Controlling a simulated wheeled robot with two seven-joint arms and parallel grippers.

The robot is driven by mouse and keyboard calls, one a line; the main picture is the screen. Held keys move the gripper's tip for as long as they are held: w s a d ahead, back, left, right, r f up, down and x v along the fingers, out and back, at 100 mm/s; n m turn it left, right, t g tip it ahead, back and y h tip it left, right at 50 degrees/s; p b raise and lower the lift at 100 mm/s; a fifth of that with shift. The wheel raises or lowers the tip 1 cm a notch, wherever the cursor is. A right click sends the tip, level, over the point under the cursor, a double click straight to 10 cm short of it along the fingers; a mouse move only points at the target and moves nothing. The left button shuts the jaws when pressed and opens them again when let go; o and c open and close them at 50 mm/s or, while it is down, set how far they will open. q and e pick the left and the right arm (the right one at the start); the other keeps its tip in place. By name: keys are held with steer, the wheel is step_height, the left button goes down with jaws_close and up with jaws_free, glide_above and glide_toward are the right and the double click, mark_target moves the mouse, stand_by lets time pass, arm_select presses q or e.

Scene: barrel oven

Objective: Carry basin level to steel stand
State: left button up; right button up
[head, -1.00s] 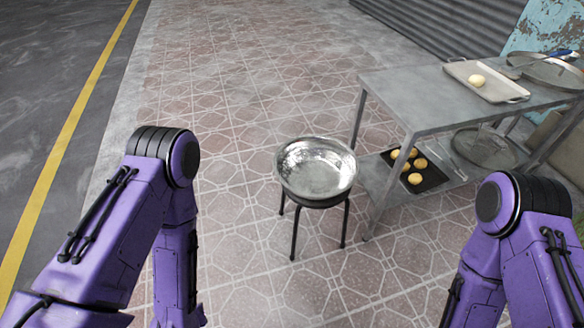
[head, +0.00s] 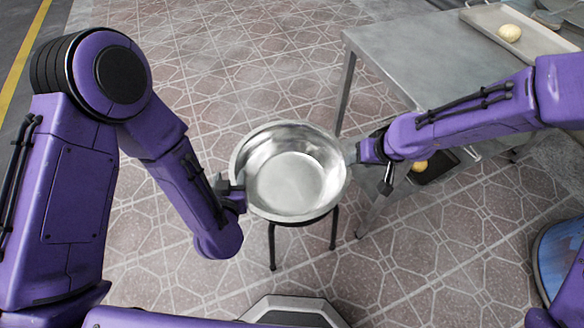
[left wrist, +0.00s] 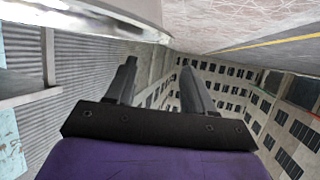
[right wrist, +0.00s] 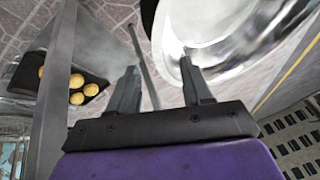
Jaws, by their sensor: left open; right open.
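The shiny metal basin (head: 293,172) rests about level on a dark-legged stool (head: 272,245). My left gripper (head: 234,188) is open at the basin's left rim; in the left wrist view the basin's edge (left wrist: 110,8) passes beyond the open fingers (left wrist: 158,68), not clearly between them. My right gripper (head: 352,152) is open at the right rim. In the right wrist view one finger of that gripper (right wrist: 158,68) overlaps the basin wall (right wrist: 235,30); whether it touches is unclear. The grey steel stand (head: 405,65) is at the right, partly behind my right arm.
A tray (head: 480,22) with a pale dough ball (head: 509,33) lies on the stand's top. The stand's near left top is bare. A dark tray with several buns (right wrist: 75,82) is on its lower shelf. Tiled floor (head: 200,90) is clear behind the basin.

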mark_target(236, 154)
arm_select(q)
steer(key=x, duration=0.9)
steer(key=shift+w, duration=0.4)
arm_select(e)
steer(key=x, duration=0.9)
steer(key=shift+s+a+f, duration=0.15)
steer(key=shift+f, duration=0.3)
arm_select(q)
steer(key=shift+c, duration=0.3)
arm_select(e)
steer(key=shift+c, duration=0.3)
arm_select(q)
jaws_close()
arm_select(e)
jaws_close()
steer(key=shift+r, duration=0.1)
